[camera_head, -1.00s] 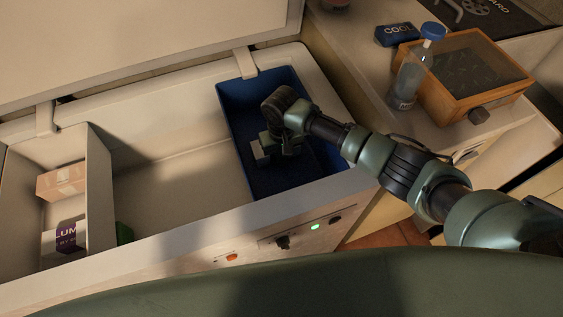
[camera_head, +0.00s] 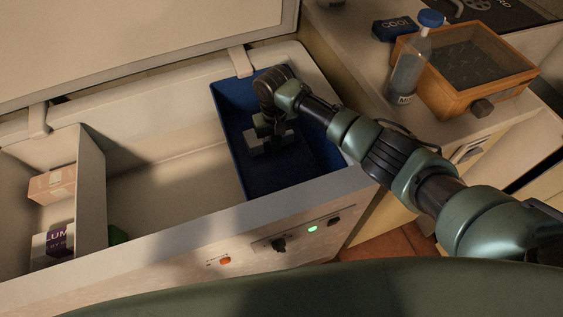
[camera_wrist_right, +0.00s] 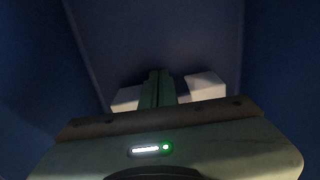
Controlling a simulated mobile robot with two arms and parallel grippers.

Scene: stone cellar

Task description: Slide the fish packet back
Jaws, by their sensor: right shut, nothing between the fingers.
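A pale packet lies low inside the blue bin (camera_head: 226,114), partly hidden by my right gripper; its print cannot be read, so I cannot tell that it is the fish packet. My right gripper (camera_head: 269,138) reaches down into the bin, its fingers shut with nothing between them. In the right wrist view, the closed fingers (camera_wrist_right: 158,78) are in front of the pale packet (camera_wrist_right: 206,86), which shows on both sides of them. Whether they touch it is unclear. My left gripper is not in view.
The blue bin stands at the right end of an open white chest freezer (camera_head: 170,175). A divider (camera_head: 91,190) at left fences off a pinkish box (camera_head: 52,184) and a purple-and-white box (camera_head: 52,243). A bottle (camera_head: 408,72) and wooden case (camera_head: 470,70) stand on the counter at right.

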